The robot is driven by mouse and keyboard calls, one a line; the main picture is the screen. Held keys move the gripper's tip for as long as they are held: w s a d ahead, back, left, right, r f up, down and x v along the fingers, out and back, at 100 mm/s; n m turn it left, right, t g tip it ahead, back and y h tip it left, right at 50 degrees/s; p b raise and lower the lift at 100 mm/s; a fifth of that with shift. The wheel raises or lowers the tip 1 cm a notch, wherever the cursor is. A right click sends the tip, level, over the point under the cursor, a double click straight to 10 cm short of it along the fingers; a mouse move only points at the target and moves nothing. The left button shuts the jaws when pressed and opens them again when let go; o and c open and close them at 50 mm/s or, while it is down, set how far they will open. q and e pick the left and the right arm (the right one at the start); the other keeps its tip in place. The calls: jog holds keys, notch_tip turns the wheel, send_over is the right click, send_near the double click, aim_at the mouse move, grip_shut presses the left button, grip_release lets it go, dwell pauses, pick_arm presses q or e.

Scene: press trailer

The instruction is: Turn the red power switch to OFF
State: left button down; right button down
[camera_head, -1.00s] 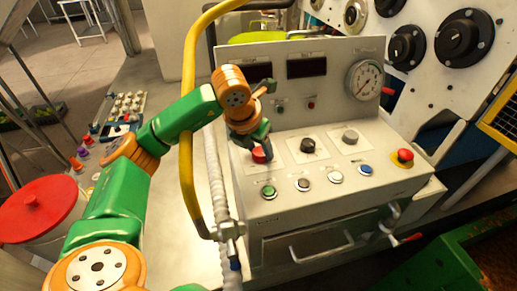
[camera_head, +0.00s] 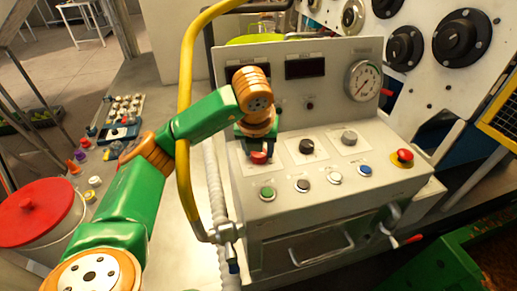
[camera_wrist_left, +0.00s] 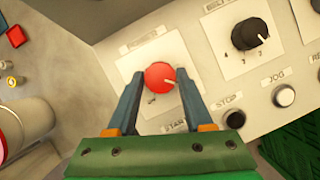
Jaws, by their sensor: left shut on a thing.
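The red power switch (camera_wrist_left: 160,76) is a round knob with a pale pointer mark, on a white plate labelled POWER. In the left wrist view its mark points to the right. My left gripper (camera_wrist_left: 159,84) has one finger on each side of the knob and is shut on it. In the head view the gripper (camera_head: 258,148) comes down over the switch (camera_head: 259,157) from above, and only the knob's lower part shows. The small lettering around the knob is partly hidden or too small to read. My right gripper is not in view.
A black knob (camera_head: 307,147) and a grey knob (camera_head: 349,138) stand right of the switch. A row of buttons, starting with a green one (camera_head: 267,193), lies in front. A red emergency button (camera_head: 404,156) is at the right. A yellow bent pipe (camera_head: 186,100) passes close to my left arm.

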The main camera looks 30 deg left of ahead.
pick_arm(q)
jog(key=shift+c, duration=1.5)
grip_release()
jog(key=p+v, duration=0.1)
jog(key=v, duration=0.6)
jog(key=shift+p, duration=0.35)
